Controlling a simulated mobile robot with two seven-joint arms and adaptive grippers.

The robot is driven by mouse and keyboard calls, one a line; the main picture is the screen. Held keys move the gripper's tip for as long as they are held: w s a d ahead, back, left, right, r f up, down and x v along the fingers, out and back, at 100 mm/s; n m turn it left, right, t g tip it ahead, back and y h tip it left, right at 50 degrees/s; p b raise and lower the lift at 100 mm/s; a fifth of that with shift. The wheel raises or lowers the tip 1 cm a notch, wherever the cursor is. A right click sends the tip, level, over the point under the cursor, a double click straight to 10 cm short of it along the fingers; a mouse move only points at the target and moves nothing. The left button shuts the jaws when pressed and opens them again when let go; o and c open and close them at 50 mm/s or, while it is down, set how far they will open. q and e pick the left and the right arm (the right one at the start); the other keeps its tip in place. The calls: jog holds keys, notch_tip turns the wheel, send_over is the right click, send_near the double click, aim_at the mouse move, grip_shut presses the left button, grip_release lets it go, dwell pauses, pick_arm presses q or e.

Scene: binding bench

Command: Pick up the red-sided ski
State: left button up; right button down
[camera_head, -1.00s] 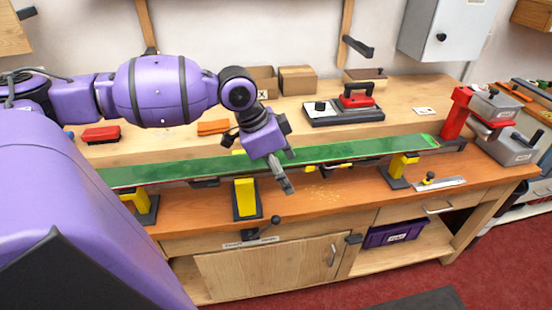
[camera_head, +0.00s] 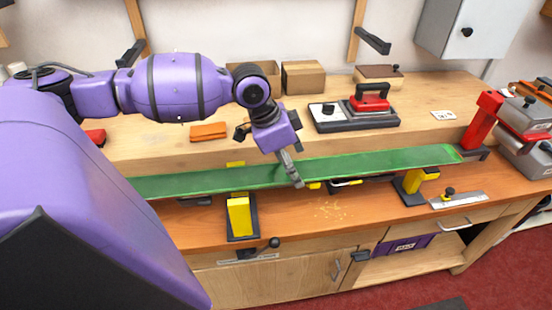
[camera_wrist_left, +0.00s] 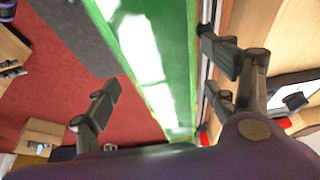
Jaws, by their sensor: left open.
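One long ski (camera_head: 390,160) with a glossy green upper face lies flat across the yellow-and-black stands on the bench; I cannot make out a red side on it now. My left gripper (camera_head: 292,172) comes down over the middle of the ski, its visible finger at the near edge. In the left wrist view the ski (camera_wrist_left: 165,55) runs between the spread fingers of the open left gripper (camera_wrist_left: 165,95), with nothing held. Whether a finger touches the ski, I cannot tell. My right gripper is not in view.
Yellow stands (camera_head: 239,217) support the ski. A red-handled iron (camera_head: 370,98) sits on a dark base on the back shelf, beside cardboard boxes (camera_head: 303,77). A red clamp device (camera_head: 481,120) stands near the right end. A metal scraper (camera_head: 460,200) lies at the front right.

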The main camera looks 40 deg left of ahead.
pick_arm(q)
jog(key=x, duration=0.3)
jog(key=shift+w+f, duration=0.15)
jog(key=shift+f, duration=0.2)
jog(key=shift+a, duration=0.1)
jog(key=c, duration=1.4)
jog(key=shift+r, duration=0.2)
